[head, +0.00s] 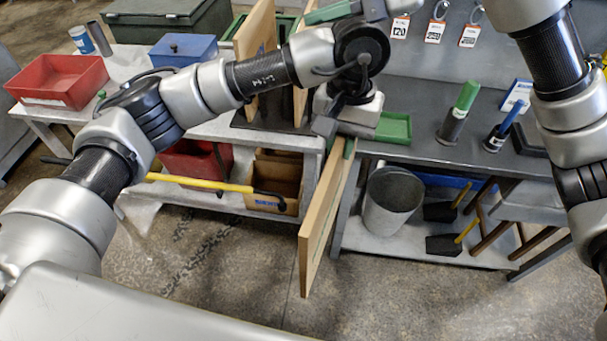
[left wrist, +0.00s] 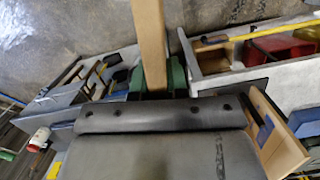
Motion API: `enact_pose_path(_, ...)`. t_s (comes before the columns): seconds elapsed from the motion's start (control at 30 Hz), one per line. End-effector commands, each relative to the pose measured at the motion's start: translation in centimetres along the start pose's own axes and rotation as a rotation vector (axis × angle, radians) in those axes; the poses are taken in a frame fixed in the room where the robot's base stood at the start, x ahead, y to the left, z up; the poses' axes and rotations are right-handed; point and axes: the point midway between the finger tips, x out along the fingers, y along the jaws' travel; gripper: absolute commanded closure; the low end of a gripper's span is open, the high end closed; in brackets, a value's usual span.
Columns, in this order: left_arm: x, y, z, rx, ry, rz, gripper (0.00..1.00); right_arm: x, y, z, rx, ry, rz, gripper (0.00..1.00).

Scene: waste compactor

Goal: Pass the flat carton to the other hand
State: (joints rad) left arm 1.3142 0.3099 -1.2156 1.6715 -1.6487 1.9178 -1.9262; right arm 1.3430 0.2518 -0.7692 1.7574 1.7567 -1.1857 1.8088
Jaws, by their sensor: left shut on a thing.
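The flat carton (head: 322,222) is a thin brown panel. It hangs nearly upright, edge-on, in the middle of the head view, in front of the gap between the two tables. My left gripper (head: 341,146) is shut on its upper end. In the left wrist view the carton (left wrist: 149,40) runs up and away from between the green fingertips (left wrist: 157,80). My right arm shows at the right of the head view and leaves at the top; I cannot make out its gripper.
More brown panels (head: 254,45) stand upright in a dark rack on the left table, beside a red bin (head: 60,80) and a blue box (head: 183,50). A green tray (head: 394,129) sits on the right bench. A grey bucket (head: 392,200) stands below. The front floor is clear.

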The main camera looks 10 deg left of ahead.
Motion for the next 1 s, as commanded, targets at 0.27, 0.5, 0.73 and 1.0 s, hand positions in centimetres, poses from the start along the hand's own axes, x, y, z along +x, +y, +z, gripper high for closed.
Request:
enact_pose_path(0.27,0.0,0.0,0.0,0.000,0.000,0.000,1.00,5.7,11.4,7.3,-0.143,0.168,0.724,0.55)
enact_pose_path(0.5,0.0,0.0,0.0,0.000,0.000,0.000,1.00,4.9,16.9,7.8,-0.226,0.378,1.076,0.55)
enact_pose_path(0.73,0.0,0.0,0.0,0.000,0.000,0.000,1.00,5.2,18.9,7.0,-0.233,0.407,1.119,0.55)
enact_pose_path(1.0,0.0,0.0,0.0,0.000,0.000,0.000,1.00,7.2,23.1,4.9,-0.232,0.404,1.118,0.55)
